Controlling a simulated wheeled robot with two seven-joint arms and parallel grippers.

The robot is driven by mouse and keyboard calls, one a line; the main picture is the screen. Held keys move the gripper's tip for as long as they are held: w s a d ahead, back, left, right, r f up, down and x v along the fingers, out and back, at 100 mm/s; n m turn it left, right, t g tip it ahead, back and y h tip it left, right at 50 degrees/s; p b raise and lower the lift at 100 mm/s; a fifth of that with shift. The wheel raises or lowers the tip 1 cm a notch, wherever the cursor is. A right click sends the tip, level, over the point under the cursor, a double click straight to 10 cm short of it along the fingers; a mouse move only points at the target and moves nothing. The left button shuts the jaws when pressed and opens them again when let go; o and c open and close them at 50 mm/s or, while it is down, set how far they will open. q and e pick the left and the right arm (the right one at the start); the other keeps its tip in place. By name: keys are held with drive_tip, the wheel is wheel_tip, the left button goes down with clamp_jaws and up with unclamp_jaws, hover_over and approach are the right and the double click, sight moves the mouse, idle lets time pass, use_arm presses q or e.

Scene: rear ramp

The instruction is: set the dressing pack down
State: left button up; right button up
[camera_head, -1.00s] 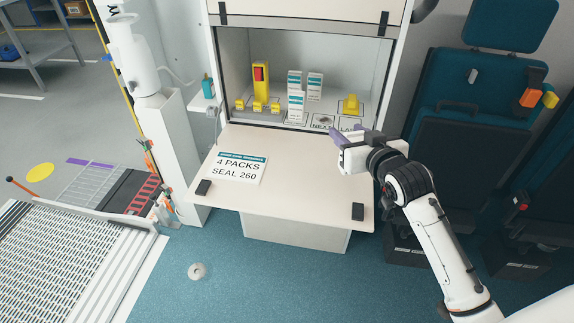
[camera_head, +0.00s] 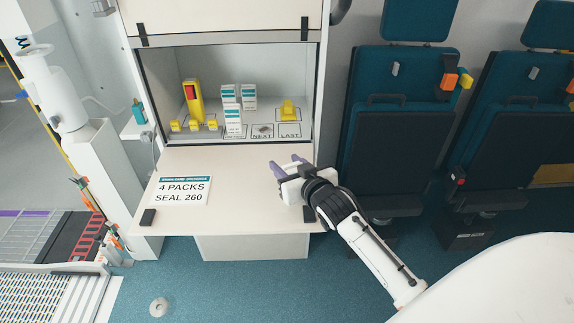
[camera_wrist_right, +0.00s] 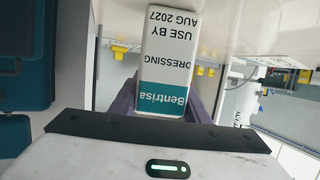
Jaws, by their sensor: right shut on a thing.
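My right gripper (camera_head: 287,162) is over the right part of the fold-down shelf (camera_head: 230,216), in front of the open cabinet. In the right wrist view its purple fingers (camera_wrist_right: 170,100) are shut on a white and teal dressing pack (camera_wrist_right: 165,50). The pack's print, "Bentrisa DRESSING, USE BY AUG 2027", appears upside down there. Several similar white and teal packs (camera_head: 233,121) stand in the cabinet. Whether the held pack touches the shelf is unclear. My left gripper is not in view.
A card (camera_head: 182,191) reading "4 PACKS SEAL 260" lies on the shelf's left. The cabinet holds a tall yellow item (camera_head: 193,101), small yellow pieces and a yellow piece (camera_head: 289,111) behind the "LAST" label. The shelf's middle is clear. Teal seats (camera_head: 400,110) stand right.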

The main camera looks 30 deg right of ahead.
drive_tip(key=o, duration=1.1)
drive_tip(key=v, duration=1.2)
